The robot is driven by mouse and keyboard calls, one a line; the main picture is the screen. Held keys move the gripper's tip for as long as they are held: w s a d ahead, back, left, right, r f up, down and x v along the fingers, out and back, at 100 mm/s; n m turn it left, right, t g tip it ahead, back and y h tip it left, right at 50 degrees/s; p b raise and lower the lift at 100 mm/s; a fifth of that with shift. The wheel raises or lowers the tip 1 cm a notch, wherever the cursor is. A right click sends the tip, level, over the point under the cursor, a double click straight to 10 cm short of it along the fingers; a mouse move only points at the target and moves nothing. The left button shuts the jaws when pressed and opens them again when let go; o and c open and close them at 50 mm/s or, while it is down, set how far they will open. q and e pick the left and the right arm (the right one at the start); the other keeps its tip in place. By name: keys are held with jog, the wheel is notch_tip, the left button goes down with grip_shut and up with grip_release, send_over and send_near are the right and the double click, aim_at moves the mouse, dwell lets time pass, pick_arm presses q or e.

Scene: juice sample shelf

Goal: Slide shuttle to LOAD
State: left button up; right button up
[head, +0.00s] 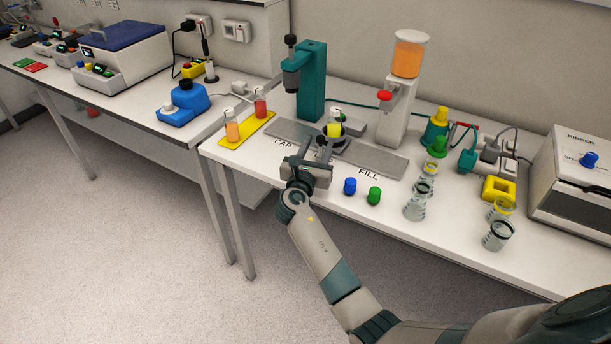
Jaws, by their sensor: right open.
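The track has a left plate (290,132) by the word CAP and a right plate (375,162) by the word FILL. The shuttle sits between these plates. A LOAD label cannot be made out. My right gripper (317,153) is open, just in front of the shuttle, with its fingers pointing toward it. Whether they touch it cannot be told. The gripper partly covers the shuttle's near side and the track. My left gripper is not in view.
A teal press (312,82) stands behind the left plate, and a dispenser with orange juice (409,58) behind the right one. A blue cap (350,186), a green cap (374,196) and several glass jars (415,208) stand to the right.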

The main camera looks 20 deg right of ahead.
jog(key=b+v, duration=0.2)
jog(key=v, duration=1.3)
jog(key=shift+b, duration=0.35)
jog(key=shift+d, duration=0.15)
